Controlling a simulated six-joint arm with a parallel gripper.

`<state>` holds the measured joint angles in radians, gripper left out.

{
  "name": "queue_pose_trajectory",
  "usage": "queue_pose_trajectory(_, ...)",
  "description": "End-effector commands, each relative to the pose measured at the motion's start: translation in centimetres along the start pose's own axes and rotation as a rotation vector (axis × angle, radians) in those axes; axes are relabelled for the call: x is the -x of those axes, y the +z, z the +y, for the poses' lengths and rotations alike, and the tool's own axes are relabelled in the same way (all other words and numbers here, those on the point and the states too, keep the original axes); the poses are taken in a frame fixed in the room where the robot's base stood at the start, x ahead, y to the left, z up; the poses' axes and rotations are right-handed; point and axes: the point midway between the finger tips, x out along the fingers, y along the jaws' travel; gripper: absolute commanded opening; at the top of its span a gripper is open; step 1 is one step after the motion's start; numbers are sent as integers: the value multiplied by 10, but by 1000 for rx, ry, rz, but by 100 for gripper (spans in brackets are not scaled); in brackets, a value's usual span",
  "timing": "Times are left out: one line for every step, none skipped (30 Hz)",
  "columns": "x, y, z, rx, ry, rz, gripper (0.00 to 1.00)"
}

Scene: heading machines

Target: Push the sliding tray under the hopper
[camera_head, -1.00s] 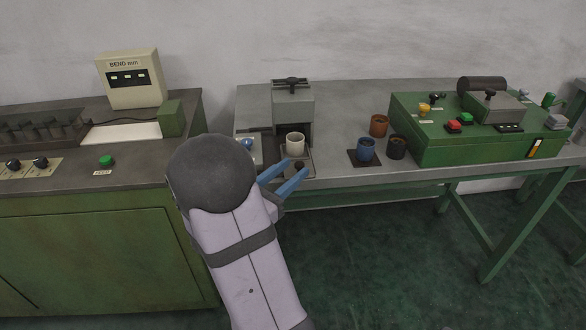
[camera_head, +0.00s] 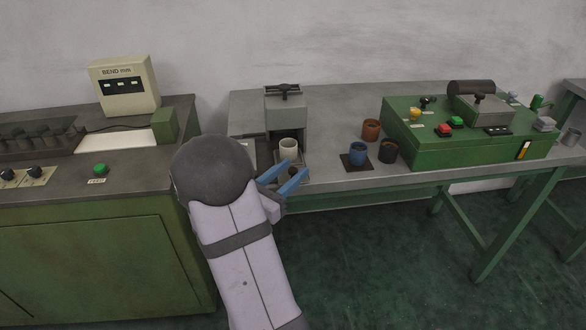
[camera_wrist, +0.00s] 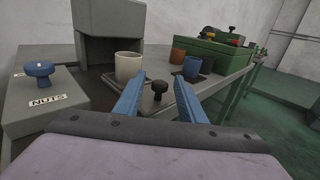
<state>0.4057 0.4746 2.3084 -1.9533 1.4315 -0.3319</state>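The hopper (camera_head: 286,112) is a grey box with a dark handle on top, standing at the table's left end. It also shows in the wrist view (camera_wrist: 108,45). The sliding tray (camera_wrist: 109,79) is a flat plate at the hopper's front opening. A cream cup (camera_head: 289,149) stands on it, in front of the opening. A dark round knob (camera_wrist: 158,88) rises at the tray's near end. My gripper (camera_wrist: 159,83) has two blue fingers, spread apart on either side of the knob. I cannot tell whether either finger touches it.
A grey box labelled NUTS with a blue knob (camera_wrist: 39,70) stands left of the tray. Right of it are a blue cup (camera_head: 358,152) on a dark mat, a brown cup (camera_head: 371,129) and a dark cup (camera_head: 388,151). A green machine (camera_head: 455,140) stands further right.

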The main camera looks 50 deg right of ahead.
Motion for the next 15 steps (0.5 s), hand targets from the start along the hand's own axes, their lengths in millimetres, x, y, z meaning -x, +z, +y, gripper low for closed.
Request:
queue_pose_trajectory(-5, 0, -1, 0, -4, 0, 37)
queue_pose_trajectory(-7, 1, -1, -1, -3, 0, 37)
queue_pose_trajectory(-8, 1, 0, -1, -2, -1, 37)
queue_pose_trajectory(-10, 1, 0, -1, -1, -1, 37)
queue_pose_trajectory(-11, 0, 0, 0, -1, -1, 37)
queue_pose_trajectory(-12, 0, 0, 0, -1, 0, 37)
queue_pose_trajectory(-12, 0, 0, 0, -1, 0, 37)
queue_pose_trajectory(-12, 0, 0, 0, -1, 0, 37)
queue_pose_trajectory(-12, 0, 0, 0, 0, 0, 37)
queue_pose_trajectory(-12, 0, 0, 0, 0, 0, 37)
queue_pose_trajectory(-12, 0, 0, 0, 0, 0, 37)
queue_pose_trajectory(-12, 0, 0, 0, 0, 0, 37)
queue_pose_trajectory(-12, 0, 0, 0, 0, 0, 37)
queue_pose_trajectory(-12, 0, 0, 0, 0, 0, 34)
queue_pose_trajectory(-12, 0, 0, 0, 0, 0, 25)
